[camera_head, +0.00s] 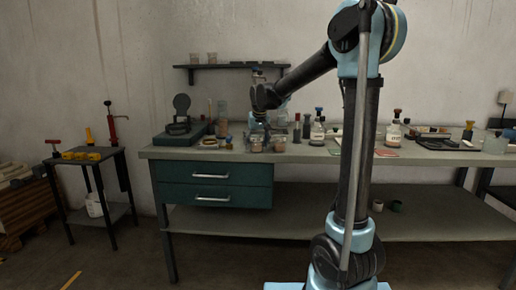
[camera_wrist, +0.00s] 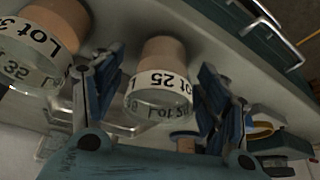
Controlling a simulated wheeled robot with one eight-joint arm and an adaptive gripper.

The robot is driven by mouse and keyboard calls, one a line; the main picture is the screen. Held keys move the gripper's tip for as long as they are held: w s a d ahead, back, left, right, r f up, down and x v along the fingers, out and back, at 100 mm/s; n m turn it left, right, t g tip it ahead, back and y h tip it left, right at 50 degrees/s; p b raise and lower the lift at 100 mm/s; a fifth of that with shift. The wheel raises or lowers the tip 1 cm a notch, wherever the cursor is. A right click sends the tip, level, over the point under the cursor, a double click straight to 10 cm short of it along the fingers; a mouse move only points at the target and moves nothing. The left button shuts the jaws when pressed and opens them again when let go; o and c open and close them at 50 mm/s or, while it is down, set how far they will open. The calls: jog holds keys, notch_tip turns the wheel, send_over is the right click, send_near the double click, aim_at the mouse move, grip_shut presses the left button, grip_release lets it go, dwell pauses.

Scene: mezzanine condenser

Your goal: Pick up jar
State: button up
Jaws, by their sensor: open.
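A clear glass jar (camera_wrist: 160,82) with tan contents and a white label reading "Lot 25" stands on the bench, centred between my fingers in the wrist view. My gripper (camera_wrist: 153,95) is open, with one blue finger on each side of this jar; I cannot tell whether either touches it. A similar jar (camera_wrist: 40,42) with a "Lot 3…" label stands to the left, outside the fingers. In the head view my gripper (camera_head: 258,127) points down at the bench, and the two small jars, left (camera_head: 256,145) and right (camera_head: 279,144), show below and beside it.
The grey workbench (camera_head: 420,158) carries bottles with coloured caps (camera_head: 317,130) to the right and a dark green case (camera_head: 179,133) to the left. A wall shelf (camera_head: 215,67) hangs behind my arm. Teal drawers (camera_head: 212,183) sit under the bench's left end.

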jog(key=c, duration=1.2)
jog(key=shift+r, duration=0.15)
